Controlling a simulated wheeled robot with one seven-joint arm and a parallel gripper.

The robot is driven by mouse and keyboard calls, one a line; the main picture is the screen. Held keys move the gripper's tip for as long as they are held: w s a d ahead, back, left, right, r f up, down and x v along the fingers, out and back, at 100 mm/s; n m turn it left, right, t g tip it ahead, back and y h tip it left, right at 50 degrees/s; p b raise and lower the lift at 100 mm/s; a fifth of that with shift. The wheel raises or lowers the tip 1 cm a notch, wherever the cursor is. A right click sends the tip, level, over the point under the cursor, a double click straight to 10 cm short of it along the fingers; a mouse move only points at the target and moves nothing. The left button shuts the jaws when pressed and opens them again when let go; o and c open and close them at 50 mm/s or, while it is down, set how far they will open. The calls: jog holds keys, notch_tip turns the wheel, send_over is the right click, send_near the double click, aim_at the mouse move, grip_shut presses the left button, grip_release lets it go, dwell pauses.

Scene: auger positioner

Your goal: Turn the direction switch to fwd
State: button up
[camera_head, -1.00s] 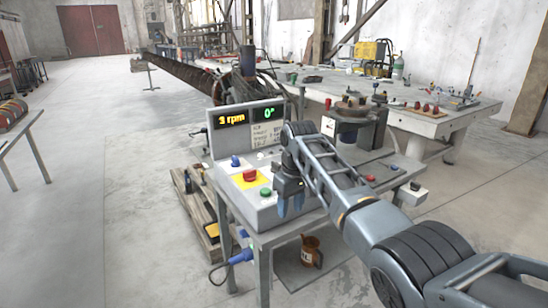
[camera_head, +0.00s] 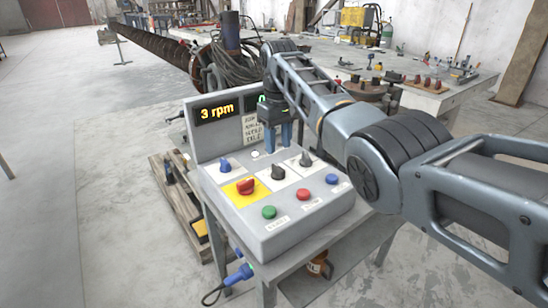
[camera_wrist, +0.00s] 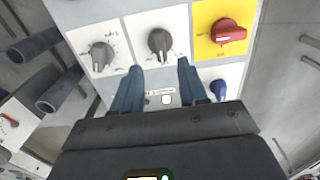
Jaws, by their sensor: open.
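The grey control box (camera_head: 240,221) carries several switches and buttons. A black knob (camera_head: 277,172) sits on a white plate in the middle, and it also shows in the wrist view (camera_wrist: 159,41). A second dark knob (camera_head: 305,158) is to its right, and it appears at the left in the wrist view (camera_wrist: 101,54). The labels are too small to read, so I cannot tell which knob is the direction switch. My gripper (camera_head: 278,146) is open and empty, pointing down above the back of the panel. In the wrist view its blue fingertips (camera_wrist: 159,65) lie just below the middle knob.
A red knob on a yellow plate (camera_head: 245,186) and a blue knob (camera_head: 224,165) stand left of the middle knob. Green (camera_head: 269,212), red (camera_head: 303,194) and blue (camera_head: 332,179) buttons line the front. The display (camera_head: 216,112) reads 3 rpm; my arm covers part of its housing.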

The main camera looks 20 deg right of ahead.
aim_at(278, 167)
notch_tip(278, 167, down, 8)
jog(key=shift+r, duration=0.25)
grip_shut()
dwell(0.5)
